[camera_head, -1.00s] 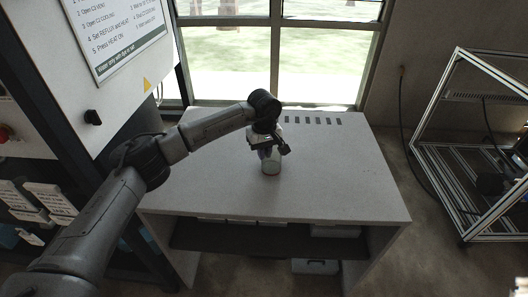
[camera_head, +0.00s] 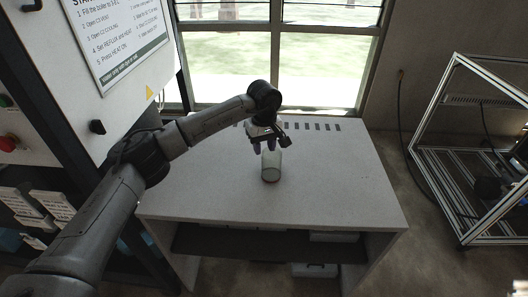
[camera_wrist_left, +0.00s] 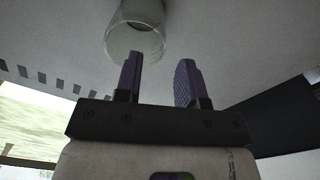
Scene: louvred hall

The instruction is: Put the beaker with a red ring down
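A clear glass beaker (camera_head: 271,166) stands upright on the grey table (camera_head: 335,190), with a reddish band near its base. My left gripper (camera_head: 262,147) is just behind the beaker's upper part, towards the window. In the left wrist view the two purple fingers (camera_wrist_left: 159,75) are spread apart with nothing between them. The beaker (camera_wrist_left: 137,28) shows there beyond the fingertips, its rim towards the gripper. I cannot tell whether a fingertip still touches the glass. My right gripper is not in view.
A row of dark slots (camera_head: 308,127) runs along the table's back edge below the window. A white panel with an instruction sign (camera_head: 118,38) stands at left. A metal frame rack (camera_head: 470,150) stands at right. The table's right and front parts are clear.

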